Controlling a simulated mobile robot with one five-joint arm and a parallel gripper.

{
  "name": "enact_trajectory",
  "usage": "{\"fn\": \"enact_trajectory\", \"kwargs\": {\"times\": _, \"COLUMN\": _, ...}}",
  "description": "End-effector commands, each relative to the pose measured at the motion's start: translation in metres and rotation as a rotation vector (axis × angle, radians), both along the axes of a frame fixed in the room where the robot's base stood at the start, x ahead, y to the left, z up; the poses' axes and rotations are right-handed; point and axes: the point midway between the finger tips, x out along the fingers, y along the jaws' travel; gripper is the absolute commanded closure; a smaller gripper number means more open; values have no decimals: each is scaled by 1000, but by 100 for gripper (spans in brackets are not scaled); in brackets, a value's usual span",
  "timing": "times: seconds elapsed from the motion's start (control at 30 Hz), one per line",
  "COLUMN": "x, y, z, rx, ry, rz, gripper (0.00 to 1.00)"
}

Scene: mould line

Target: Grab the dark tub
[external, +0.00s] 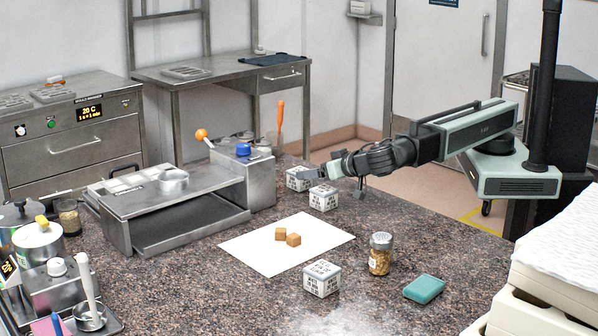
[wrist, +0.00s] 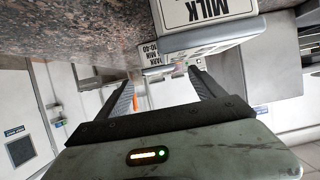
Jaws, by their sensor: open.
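Three white tubs with black-printed labels stand on the speckled counter. One tub (external: 299,178) is at the back, one (external: 323,198) just in front of it, and one (external: 321,279) near the front; I cannot read in the external view which is dark. My gripper (external: 309,176) is open and low beside the two back tubs. In the wrist view, my gripper (wrist: 161,80) points past a near tub marked MILK (wrist: 208,12), upside down at the top. A second, smaller-looking tub (wrist: 154,58) lies farther on, roughly ahead between the fingers; its label is not clear.
A white sheet (external: 265,252) with two brown cubes (external: 287,236) lies mid-counter. A shaker jar (external: 380,254) and a teal block (external: 424,289) stand at right. A steel machine (external: 150,210) fills the left. A cup (external: 274,143) with an orange-handled tool stands behind the tubs.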

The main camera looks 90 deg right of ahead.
Motion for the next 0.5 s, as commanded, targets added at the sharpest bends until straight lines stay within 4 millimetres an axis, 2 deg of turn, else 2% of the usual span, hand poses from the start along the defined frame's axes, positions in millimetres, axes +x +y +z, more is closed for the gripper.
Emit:
{"fn": "enact_trajectory", "kwargs": {"times": 0.23, "x": 9, "y": -10, "z": -12, "rx": 0, "ry": 1, "rz": -2, "gripper": 22}}
{"fn": "enact_trajectory", "kwargs": {"times": 0.37, "x": 23, "y": -25, "z": -26, "rx": 1, "ry": 1, "rz": -3, "gripper": 22}}
{"fn": "enact_trajectory", "kwargs": {"times": 0.5, "x": 34, "y": -36, "z": -28, "rx": 1, "ry": 3, "rz": -1, "gripper": 22}}
